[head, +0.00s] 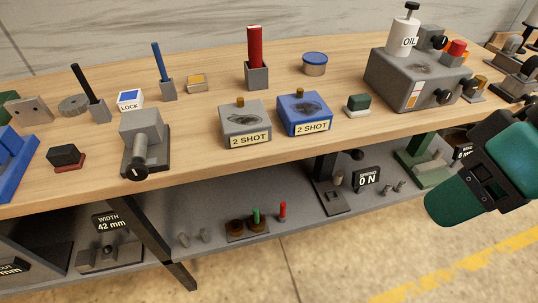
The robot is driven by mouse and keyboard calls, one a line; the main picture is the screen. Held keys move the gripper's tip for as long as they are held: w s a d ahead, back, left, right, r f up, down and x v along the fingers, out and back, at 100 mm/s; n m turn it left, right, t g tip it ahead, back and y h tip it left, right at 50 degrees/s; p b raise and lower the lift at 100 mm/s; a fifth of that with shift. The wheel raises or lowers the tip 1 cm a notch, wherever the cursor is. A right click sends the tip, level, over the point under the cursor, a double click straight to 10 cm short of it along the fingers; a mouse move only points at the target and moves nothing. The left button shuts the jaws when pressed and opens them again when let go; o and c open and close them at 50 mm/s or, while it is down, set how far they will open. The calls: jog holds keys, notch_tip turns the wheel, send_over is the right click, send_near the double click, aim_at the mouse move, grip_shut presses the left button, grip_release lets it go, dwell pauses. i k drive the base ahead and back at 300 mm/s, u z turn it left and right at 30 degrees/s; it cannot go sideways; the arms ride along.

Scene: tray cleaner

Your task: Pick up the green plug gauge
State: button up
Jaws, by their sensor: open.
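A small green peg (256,215), which looks like the green plug gauge, stands upright on the lower shelf under the bench, near the middle of the head view. Its lower end is in or behind a brown round piece on a dark base (235,236); I cannot tell which. A similar red peg (282,210) stands just to its right. Part of my arm, teal and dark, shows at the right edge, well to the right of the green peg and apart from it. My gripper's fingers do not show.
The wooden bench top (200,105) overhangs the grey lower shelf (290,235). A dark bench leg (160,245) stands left of the pegs. A black stand (330,190) and a "0 N" display (367,179) are to their right. The floor in front is clear.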

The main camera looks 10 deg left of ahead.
aim_at(257, 217)
jog(key=z, duration=1.95)
jog(key=k, duration=0.85)
jog(key=u, duration=2.3)
jog(key=i, duration=0.5)
jog(key=z, duration=0.05)
